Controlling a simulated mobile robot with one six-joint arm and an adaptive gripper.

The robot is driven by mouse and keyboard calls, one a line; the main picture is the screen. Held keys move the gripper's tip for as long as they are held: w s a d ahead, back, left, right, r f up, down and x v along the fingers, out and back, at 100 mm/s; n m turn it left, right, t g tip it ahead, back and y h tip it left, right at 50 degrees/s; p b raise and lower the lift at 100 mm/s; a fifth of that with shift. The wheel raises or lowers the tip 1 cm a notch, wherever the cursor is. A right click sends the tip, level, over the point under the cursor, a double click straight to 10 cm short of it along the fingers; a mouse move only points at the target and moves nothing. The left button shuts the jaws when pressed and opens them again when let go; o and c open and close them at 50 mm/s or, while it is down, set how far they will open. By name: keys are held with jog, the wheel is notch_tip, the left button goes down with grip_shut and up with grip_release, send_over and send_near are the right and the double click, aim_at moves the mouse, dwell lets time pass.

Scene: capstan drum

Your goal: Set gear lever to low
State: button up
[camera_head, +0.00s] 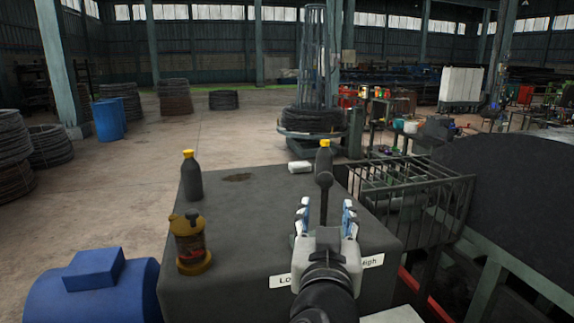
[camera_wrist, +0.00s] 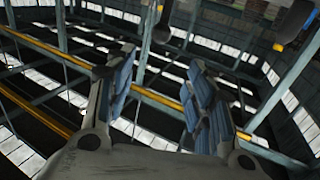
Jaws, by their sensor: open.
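The gear lever (camera_head: 324,181) is a dark upright stick with a round knob. In the head view it stands at the front of the dark box, appearing between my fingers. My gripper (camera_head: 326,212) is open, with blue-padded fingers on either side of the lever in the picture; contact cannot be told. A white label reading "Lo" (camera_head: 280,281) is left of my wrist, and one ending in "igh" (camera_head: 371,262) is right. My arm hides the lever's base.
A blue motor (camera_head: 95,285) is at left. A railed cage (camera_head: 410,185) and large dark drum (camera_head: 520,190) are right.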

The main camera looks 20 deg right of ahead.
aim_at(326, 180)
jog(key=p+x, duration=0.5)
jog(key=x, duration=1.3)
jog(key=shift+c, duration=0.3)
grip_shut()
